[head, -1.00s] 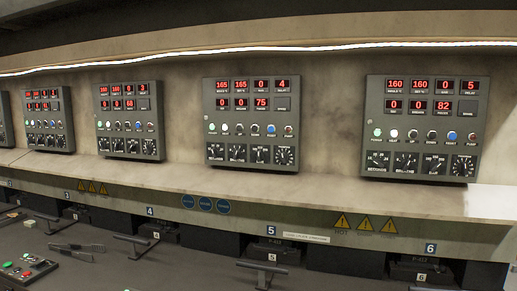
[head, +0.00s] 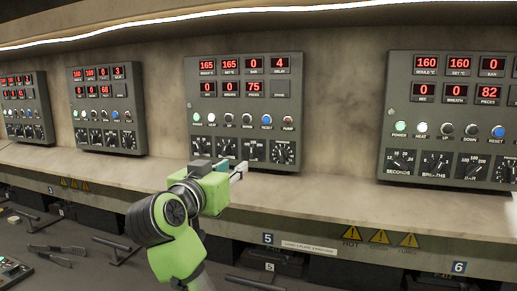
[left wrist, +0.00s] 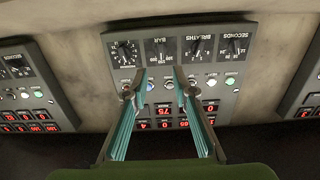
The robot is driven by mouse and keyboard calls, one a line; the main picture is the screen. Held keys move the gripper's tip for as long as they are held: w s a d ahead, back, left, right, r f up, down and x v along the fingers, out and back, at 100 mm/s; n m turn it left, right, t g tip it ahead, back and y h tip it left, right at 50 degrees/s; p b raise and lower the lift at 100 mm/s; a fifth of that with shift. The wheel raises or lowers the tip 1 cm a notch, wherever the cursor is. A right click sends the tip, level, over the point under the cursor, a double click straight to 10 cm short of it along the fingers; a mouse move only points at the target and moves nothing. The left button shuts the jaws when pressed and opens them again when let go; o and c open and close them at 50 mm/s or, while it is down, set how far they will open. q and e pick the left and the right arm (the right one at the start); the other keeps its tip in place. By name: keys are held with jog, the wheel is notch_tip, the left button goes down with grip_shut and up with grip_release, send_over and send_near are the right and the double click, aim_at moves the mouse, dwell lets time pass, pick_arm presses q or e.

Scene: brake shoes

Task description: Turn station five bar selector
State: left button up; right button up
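The station five panel (head: 243,104) is grey, with red displays reading 165, 165, 0, 4 and 75, a row of buttons and a row of dark dials. The bar selector (head: 254,150) is the third dial from the left. In the left wrist view, upside down, the BAR dial (left wrist: 160,49) lies just beyond the gap between my fingers. My left gripper (head: 240,170) is just below and in front of the dial row. In the wrist view my left gripper (left wrist: 160,74) is open and empty, its fingertips seemingly apart from the dial. My right gripper is out of view.
Similar panels stand left (head: 107,105) and right (head: 450,115). A ledge (head: 330,205) juts out below the panels, with a number 5 label (head: 268,239) and yellow warning signs (head: 380,237) on its front. Tongs (head: 55,251) lie on the lower bench.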

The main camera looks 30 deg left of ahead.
pick_arm(q)
jog(key=p, duration=0.3)
send_near(251, 148)
jog(key=x, duration=0.4)
jog(key=shift+w+d, duration=0.1)
jog(key=shift+d, duration=0.05)
jog(key=p+x, duration=0.1)
jog(key=x, duration=0.2)
jog(key=shift+w, duration=0.1)
jog(key=shift+w+a, duration=0.25)
jog(key=shift+w, duration=0.15)
grip_shut()
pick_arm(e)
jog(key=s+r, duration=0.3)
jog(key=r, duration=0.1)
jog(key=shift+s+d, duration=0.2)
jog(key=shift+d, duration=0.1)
